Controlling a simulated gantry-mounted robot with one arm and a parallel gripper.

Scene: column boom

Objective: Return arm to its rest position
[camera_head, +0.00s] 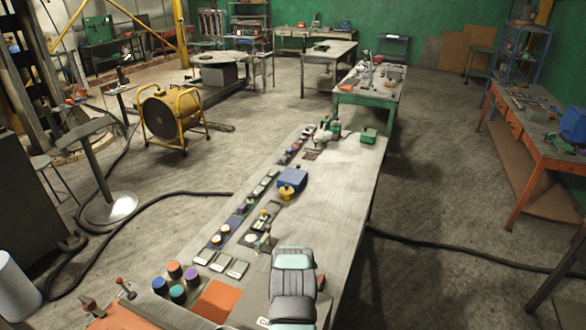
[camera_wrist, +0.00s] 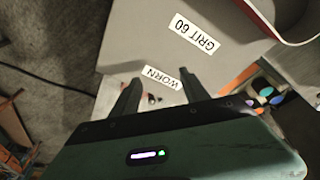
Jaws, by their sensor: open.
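My gripper (camera_wrist: 160,80) shows in the wrist view with its two dark fingers spread apart. I see nothing held between them. The fingers point over a pale grey surface with a label reading "WORN" (camera_wrist: 162,77) and another reading "GRIT 60" (camera_wrist: 194,33). In the head view, my grey and teal arm (camera_head: 293,285) is at the bottom centre, over the near end of the long workbench (camera_head: 330,190). My gripper's fingers are hidden in that view.
Coloured round-topped pieces (camera_head: 175,270), an orange pad (camera_head: 216,301) and a blue box (camera_head: 292,180) are on the bench's left side. Its right side is mostly bare. A yellow drum fan (camera_head: 172,118) stands on the floor, and an orange bench (camera_head: 535,120) is at right.

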